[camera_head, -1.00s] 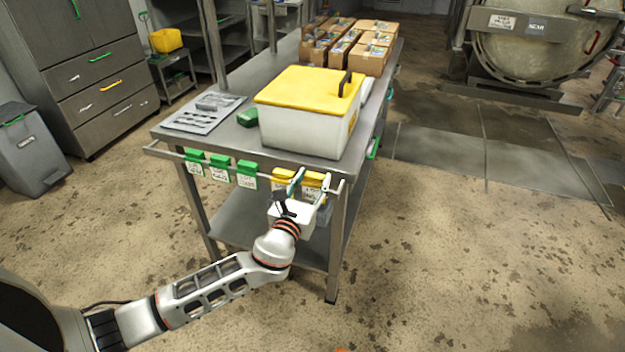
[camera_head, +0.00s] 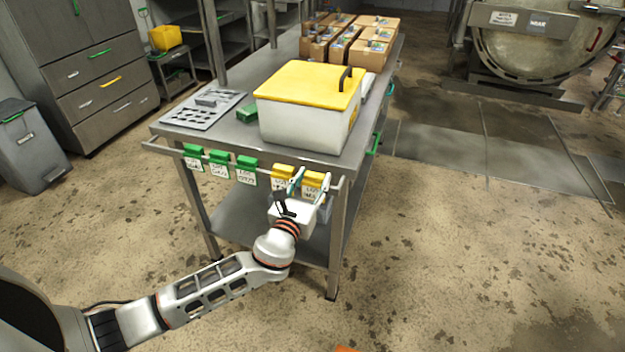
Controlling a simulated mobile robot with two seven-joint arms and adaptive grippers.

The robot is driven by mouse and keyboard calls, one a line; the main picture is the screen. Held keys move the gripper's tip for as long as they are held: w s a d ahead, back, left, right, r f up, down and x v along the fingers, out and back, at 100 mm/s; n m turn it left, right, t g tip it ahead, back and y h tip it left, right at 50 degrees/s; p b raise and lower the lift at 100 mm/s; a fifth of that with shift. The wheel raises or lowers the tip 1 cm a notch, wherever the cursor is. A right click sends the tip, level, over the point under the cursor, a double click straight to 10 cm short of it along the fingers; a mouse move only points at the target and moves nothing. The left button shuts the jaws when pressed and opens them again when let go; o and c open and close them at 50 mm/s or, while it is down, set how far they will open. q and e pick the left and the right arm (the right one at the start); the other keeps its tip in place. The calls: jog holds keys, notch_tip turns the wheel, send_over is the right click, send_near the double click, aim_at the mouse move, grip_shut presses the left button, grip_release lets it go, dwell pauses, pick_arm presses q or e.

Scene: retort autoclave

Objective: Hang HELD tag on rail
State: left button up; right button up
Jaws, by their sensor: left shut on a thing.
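A rail (camera_head: 166,149) runs along the near end of the steel table. Several green tags (camera_head: 218,164) hang on its left part. Toward its right end are two yellow tags: one yellow tag (camera_head: 283,184) at the left finger, and another yellow tag (camera_head: 312,187) between the fingers. My left gripper (camera_head: 309,178) is at the rail and is shut on the right yellow tag. The tag's print is too small to read, and I cannot tell whether its top touches the rail. My right gripper is not in view.
A white bin with a yellow lid (camera_head: 308,82) stands on the table (camera_head: 190,142) behind the rail. A grey plate (camera_head: 205,108) and a green object (camera_head: 247,113) lie beside it. Cartons (camera_head: 370,55) stand farther back.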

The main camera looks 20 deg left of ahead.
pick_arm(q)
jog(key=o, duration=1)
jog(key=s, duration=1.2)
jog(key=shift+a, duration=0.25)
jog(key=s+f+n+g, duration=0.2)
jog(key=s+f+n, duration=0.5)
jog(key=n, duration=0.3)
jog(key=s+f+n+g+h, duration=0.1)
jog(key=s+f+n+g, duration=0.2)
jog(key=s+f+n, duration=0.3)
jog(key=s+f+n+g+h, duration=0.1)
jog(key=s+f+n, duration=0.6)
jog(key=n, duration=0.9)
jog(key=shift+s+f+g, duration=0.2)
jog(key=shift+f+g, duration=0.15)
jog(key=shift+f, duration=0.45)
jog(key=shift+s+f+g, duration=0.15)
jog(key=shift+f+g, duration=0.2)
jog(key=shift+f, duration=0.45)
